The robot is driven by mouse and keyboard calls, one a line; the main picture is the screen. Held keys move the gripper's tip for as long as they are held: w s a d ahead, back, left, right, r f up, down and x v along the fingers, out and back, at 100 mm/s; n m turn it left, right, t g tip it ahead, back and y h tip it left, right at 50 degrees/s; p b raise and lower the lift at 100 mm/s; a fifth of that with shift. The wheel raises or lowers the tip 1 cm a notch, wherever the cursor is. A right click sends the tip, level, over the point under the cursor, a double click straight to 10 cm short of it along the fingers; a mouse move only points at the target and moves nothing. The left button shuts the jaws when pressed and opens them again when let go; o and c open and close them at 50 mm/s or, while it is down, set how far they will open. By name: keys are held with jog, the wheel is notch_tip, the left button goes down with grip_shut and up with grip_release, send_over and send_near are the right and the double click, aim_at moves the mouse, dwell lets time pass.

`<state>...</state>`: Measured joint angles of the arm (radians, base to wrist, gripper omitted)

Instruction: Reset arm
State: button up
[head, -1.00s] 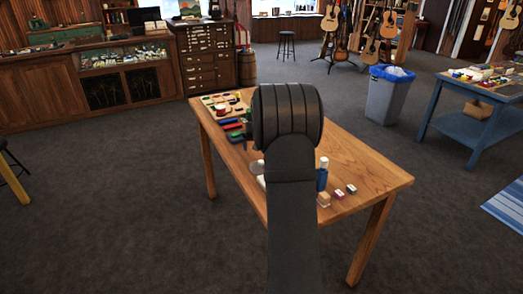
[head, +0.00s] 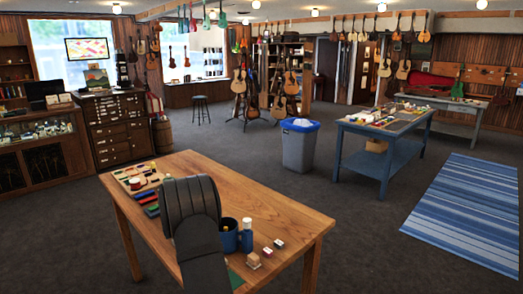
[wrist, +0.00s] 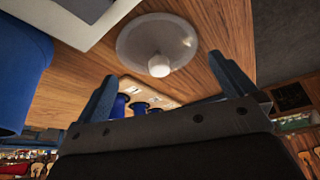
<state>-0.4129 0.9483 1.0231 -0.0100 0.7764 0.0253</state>
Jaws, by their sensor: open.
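My arm (head: 193,225) reaches over the wooden worktable (head: 285,215) in the head view, and it hides my gripper there. In the wrist view my gripper (wrist: 168,88) shows two blue-grey fingers spread wide apart with nothing between them. Beyond the fingers is the wooden tabletop (wrist: 213,62). A round grey translucent disc with a white knob (wrist: 158,66) lies on it, apart from the fingers. Several small blue pieces (wrist: 138,106) on a pale strip show past the gripper's body.
A blue mug (head: 229,240), a blue-and-white bottle (head: 247,236) and small blocks (head: 254,261) stand right of my arm. Colourful pieces (head: 140,180) lie at the table's back left.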

jog(key=shift+x, duration=0.95)
jog(key=shift+w+r, duration=0.1)
jog(key=shift+r, duration=1.85)
jog(key=shift+f, duration=0.1)
